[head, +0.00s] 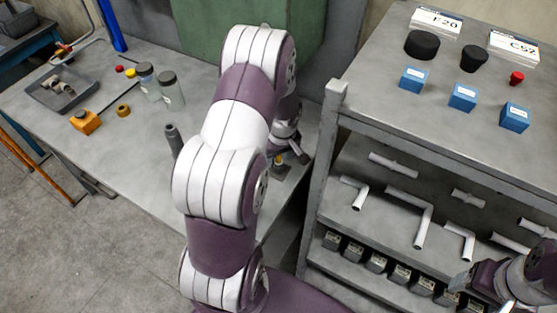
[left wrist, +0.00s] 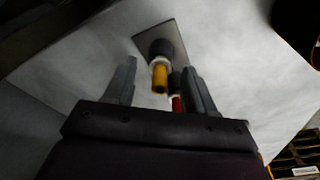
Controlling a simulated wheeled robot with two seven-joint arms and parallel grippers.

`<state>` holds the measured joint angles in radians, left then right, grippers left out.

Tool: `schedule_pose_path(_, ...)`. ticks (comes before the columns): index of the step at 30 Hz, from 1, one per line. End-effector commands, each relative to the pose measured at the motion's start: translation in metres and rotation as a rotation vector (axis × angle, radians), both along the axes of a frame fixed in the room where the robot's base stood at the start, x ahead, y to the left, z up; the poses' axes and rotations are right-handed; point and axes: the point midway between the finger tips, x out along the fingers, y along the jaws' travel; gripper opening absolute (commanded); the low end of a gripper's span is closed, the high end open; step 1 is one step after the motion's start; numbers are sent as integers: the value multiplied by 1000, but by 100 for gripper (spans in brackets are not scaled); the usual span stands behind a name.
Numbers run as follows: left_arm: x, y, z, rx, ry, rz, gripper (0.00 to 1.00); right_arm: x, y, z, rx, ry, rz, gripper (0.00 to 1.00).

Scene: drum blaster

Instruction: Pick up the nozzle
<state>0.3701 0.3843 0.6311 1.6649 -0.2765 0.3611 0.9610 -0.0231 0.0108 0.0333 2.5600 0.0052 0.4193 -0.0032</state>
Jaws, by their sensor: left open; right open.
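A nozzle-like piece with a yellow tip, a white ring and a dark base (left wrist: 160,76) stands on a square grey plate (left wrist: 176,35) in the left wrist view. A red-tipped piece (left wrist: 177,103) is close beside it. My left gripper (left wrist: 160,66) is open, with its two fingers either side of the yellow-tipped piece and no visible grip. In the head view my left gripper (head: 293,156) is over the table's right end, and my arm hides much of that spot. My right gripper (head: 462,281) is open at the lower right, by the shelf.
The grey table (head: 130,160) holds a dark upright cylinder (head: 173,140), jars (head: 170,88), an orange block (head: 86,121) and a grey tray (head: 62,90). The shelf unit (head: 350,110) at right carries blue boxes (head: 463,97), black caps and white pipes (head: 395,165). A green box (head: 200,25) stands behind.

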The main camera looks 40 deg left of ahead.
Motion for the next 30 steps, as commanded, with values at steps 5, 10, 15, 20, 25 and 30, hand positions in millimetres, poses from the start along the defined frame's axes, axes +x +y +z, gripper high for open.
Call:
schedule_pose_path(5, 0, 0, -1, 0, -1, 0, 55, 0, 0, 0, 0, 0, 0, 75)
schedule_pose_path(10, 0, 0, -1, 0, -1, 0, 9, 0, 0, 0, 0, 0, 0, 75)
schedule_pose_path(15, 0, 0, -1, 0, -1, 1, 0, 0, 0, 0, 0, 0, 0, 75)
schedule_pose_path(20, 1, 0, 2, 1, -3, 1, 0, 0, 0, 0, 0, 0, 0, 75)
schedule_pose_path(25, 2, 1, 36, 3, -8, 2, 0, 0, 0, -1, 0, 0, 0, 75)
schedule_pose_path(30, 1, 1, 77, 2, -6, 1, 0, 0, 0, -3, 0, 0, 0, 75)
